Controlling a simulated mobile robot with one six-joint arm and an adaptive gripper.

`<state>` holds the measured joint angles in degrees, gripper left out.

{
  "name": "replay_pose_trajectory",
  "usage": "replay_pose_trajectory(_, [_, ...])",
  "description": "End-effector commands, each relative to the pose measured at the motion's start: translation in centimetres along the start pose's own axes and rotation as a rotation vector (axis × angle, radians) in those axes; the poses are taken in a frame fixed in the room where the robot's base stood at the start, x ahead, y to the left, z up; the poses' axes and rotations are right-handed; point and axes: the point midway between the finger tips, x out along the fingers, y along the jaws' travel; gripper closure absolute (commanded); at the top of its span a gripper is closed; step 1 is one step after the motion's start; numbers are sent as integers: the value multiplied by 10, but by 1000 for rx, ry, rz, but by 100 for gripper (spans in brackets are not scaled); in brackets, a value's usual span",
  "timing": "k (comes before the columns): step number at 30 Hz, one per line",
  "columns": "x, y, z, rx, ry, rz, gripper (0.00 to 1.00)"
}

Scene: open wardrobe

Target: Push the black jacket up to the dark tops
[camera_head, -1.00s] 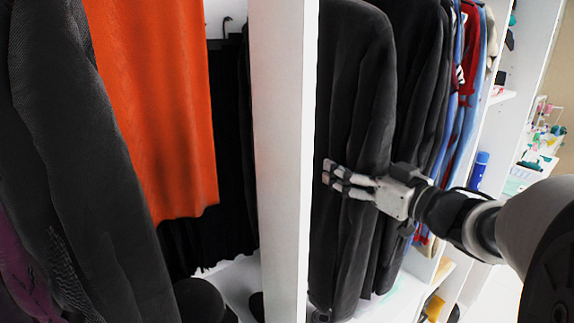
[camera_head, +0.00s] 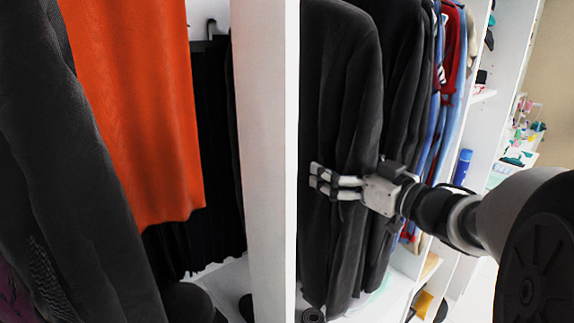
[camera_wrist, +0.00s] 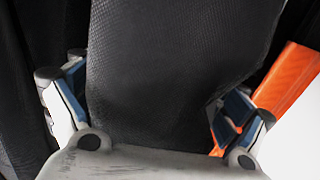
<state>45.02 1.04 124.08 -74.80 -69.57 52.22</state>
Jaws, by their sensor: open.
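The black jacket (camera_head: 342,95) hangs in the right-hand compartment, closest to the white divider. The dark tops (camera_head: 408,75) hang just behind and to the right of it, with little or no gap visible. My gripper (camera_head: 317,177) is at the jacket's lower half, its fingers pointing left toward the divider. In the wrist view my gripper (camera_wrist: 160,105) has its two fingers wide apart. Dark textured cloth (camera_wrist: 165,65) fills the space between them and reaches both fingers. Whether the fingers press on the cloth cannot be told.
The white divider (camera_head: 270,150) stands just left of my fingertips. An orange top (camera_head: 135,100) and a dark garment (camera_head: 70,200) hang left of it. Blue and red clothes (camera_head: 450,80) hang beyond the dark tops. Shelves with a blue bottle (camera_head: 462,168) are farther right.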

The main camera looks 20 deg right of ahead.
Motion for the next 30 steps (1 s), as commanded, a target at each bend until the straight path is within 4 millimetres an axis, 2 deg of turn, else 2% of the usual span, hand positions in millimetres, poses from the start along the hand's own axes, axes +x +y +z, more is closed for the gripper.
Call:
replay_pose_trajectory(8, [-5,1,0,0,0,1,7])
replay_pose_trajectory(11, [-18,2,0,0,0,5,7])
replay_pose_trajectory(21, [-90,2,0,0,0,7,7])
replay_pose_trajectory(25, [-108,2,0,1,0,5,7])
replay_pose_trajectory(30, [-119,0,0,1,0,1,7])
